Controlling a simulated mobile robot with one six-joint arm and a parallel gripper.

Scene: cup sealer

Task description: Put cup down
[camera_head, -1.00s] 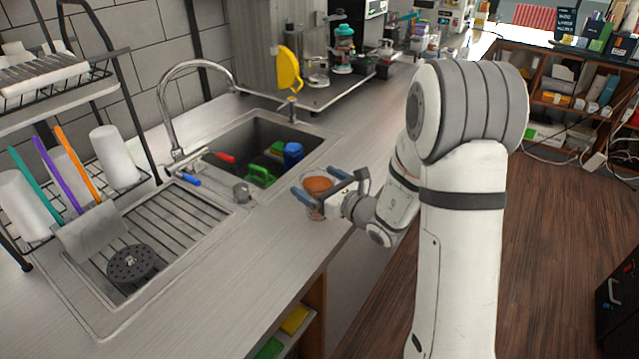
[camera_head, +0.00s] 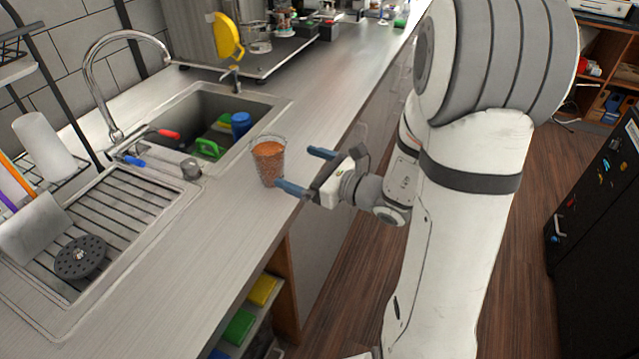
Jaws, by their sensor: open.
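A clear cup (camera_head: 268,162) with reddish-brown contents stands upright on the grey counter (camera_head: 232,228), between the sink and the counter's front edge. My gripper (camera_head: 306,168) is open and empty to the right of the cup. Its two blue fingers are spread and point left toward the cup. The near fingertip lies close to the cup's lower right side; I cannot tell whether it touches. The far finger is clear of the cup.
The sink (camera_head: 262,108) with coloured items inside lies behind the cup. A drainboard (camera_head: 118,208) with a dark round strainer (camera_head: 80,257) is at left. The faucet (camera_head: 92,85) rises behind. Bare counter lies in front of the drainboard.

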